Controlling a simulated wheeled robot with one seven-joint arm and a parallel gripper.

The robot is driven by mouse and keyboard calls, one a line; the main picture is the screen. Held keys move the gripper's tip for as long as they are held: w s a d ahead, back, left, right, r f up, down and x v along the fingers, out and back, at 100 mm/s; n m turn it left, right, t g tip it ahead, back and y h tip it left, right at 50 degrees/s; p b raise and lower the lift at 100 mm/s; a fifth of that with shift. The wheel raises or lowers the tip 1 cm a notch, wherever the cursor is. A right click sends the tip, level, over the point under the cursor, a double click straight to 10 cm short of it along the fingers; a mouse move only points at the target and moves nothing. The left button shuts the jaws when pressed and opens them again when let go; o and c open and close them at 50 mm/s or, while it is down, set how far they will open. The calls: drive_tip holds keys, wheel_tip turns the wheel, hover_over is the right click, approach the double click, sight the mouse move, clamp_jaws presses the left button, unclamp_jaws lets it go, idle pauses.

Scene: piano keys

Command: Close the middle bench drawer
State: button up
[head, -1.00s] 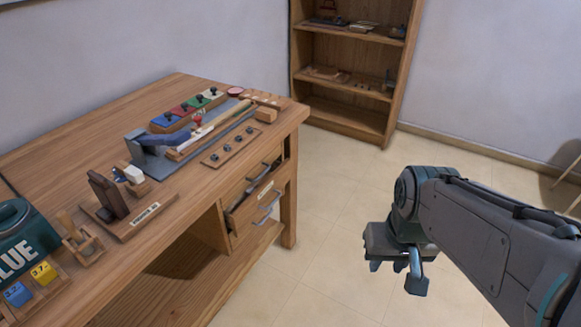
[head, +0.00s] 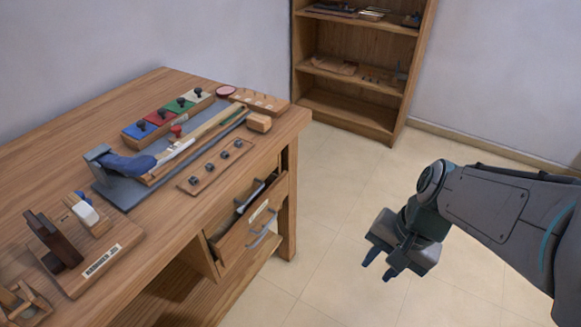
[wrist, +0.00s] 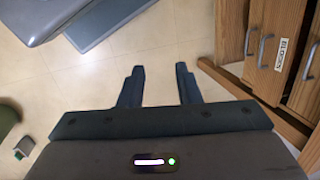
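The wooden bench (head: 120,95) has a stack of drawers at its right end. The middle drawer (head: 240,238), with a pale label and a metal handle, is pulled partly out; a dark gap shows over its front edge. The drawer fronts and handles also show at the right of the wrist view, with a labelled front (wrist: 284,60). My gripper (head: 378,268) is out over the floor, to the right of the drawers and apart from them. In the wrist view my gripper (wrist: 160,80) has its two fingers spread with nothing between them.
On the bench top lie a grey tool mat, a wooden peg strip (head: 216,165), coloured blocks with knobs (head: 170,115) and a stand with a label (head: 85,255). A wooden shelf unit (head: 350,110) stands at the back wall. The tiled floor between bench and arm is clear.

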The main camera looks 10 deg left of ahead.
drive_tip(key=a+f+m+g+y+b, duration=0.2)
drive_tip(key=a+f+m+y+b, duration=0.15)
drive_tip(key=a+f+m, duration=0.3)
drive_tip(key=m+t+y+b, duration=0.8)
drive_tip(key=m+b, duration=0.1)
drive_tip(key=m, duration=2)
approach(270, 223)
drive_tip(key=b+x, duration=0.4)
drive_tip(key=x, duration=0.5)
drive_tip(key=shift+d+f+b, duration=0.1)
drive_tip(key=shift+b, duration=0.3)
clamp_jaws()
